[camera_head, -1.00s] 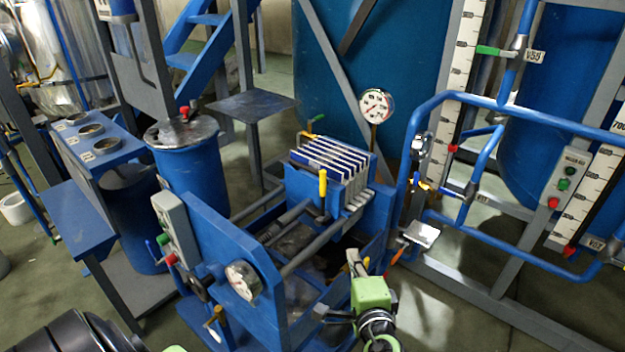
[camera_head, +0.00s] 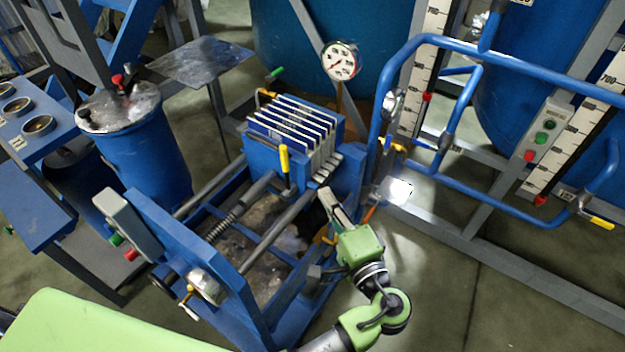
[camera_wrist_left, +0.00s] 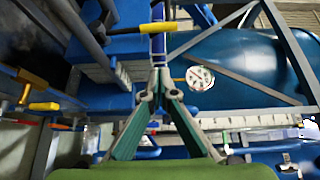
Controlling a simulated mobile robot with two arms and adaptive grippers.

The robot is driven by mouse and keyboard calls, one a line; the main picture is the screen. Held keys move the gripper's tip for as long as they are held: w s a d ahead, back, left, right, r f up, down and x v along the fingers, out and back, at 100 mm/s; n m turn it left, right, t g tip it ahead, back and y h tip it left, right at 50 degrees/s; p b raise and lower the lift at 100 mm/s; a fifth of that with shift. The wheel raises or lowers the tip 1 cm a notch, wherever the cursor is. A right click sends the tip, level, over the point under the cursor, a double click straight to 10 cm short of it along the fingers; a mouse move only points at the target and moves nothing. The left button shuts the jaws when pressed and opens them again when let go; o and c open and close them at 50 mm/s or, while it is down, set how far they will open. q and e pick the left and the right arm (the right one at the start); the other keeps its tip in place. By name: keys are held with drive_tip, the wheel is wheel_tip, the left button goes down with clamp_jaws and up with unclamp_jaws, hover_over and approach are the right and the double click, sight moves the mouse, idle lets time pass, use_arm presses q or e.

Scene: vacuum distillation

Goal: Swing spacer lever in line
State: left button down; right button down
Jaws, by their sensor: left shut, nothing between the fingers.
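The spacer lever, with an upright yellow handle (camera_head: 284,160), stands at the front of the plate pack (camera_head: 295,125) on the blue filter press. My left gripper (camera_head: 326,193) is shut and empty, to the right of and a little below the lever in the head view, apart from it. In the left wrist view the gripper's fingertips (camera_wrist_left: 160,78) meet in the middle. A yellow handle (camera_wrist_left: 158,28) lies across the picture just above them; it looks like the same lever. My right gripper is not in view.
The press frame (camera_head: 245,310) and its rails (camera_head: 280,225) lie left of my gripper. Blue pipe railing (camera_head: 500,185) and an orange-handled valve (camera_head: 369,212) stand to the right. A pressure gauge (camera_head: 341,61) rises behind. Open floor (camera_head: 500,290) lies at lower right.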

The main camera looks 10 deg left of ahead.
use_arm(q)
drive_tip(key=shift+w+a+f+p, duration=0.1)
drive_tip(key=shift+w+a+p, duration=0.4)
drive_tip(key=shift+w+a, duration=0.85)
drive_tip(key=shift+w+a+p, duration=0.5)
drive_tip(key=shift+w+a, duration=0.5)
drive_tip(key=shift+a, duration=0.6)
drive_tip(key=shift+w+a+f+p, duration=0.1)
drive_tip(key=shift+w+a+p, duration=0.4)
drive_tip(key=shift+w+a, duration=0.85)
drive_tip(key=shift+s+a+r, duration=0.1)
drive_tip(key=shift+s, duration=0.05)
drive_tip(key=shift+w+a+r+n+g+p, duration=0.2)
drive_tip(key=shift+a+n+g+p, duration=0.1)
drive_tip(key=shift+a+p, duration=0.25)
drive_tip(key=shift+f+h, duration=0.1)
drive_tip(key=shift+h, duration=0.2)
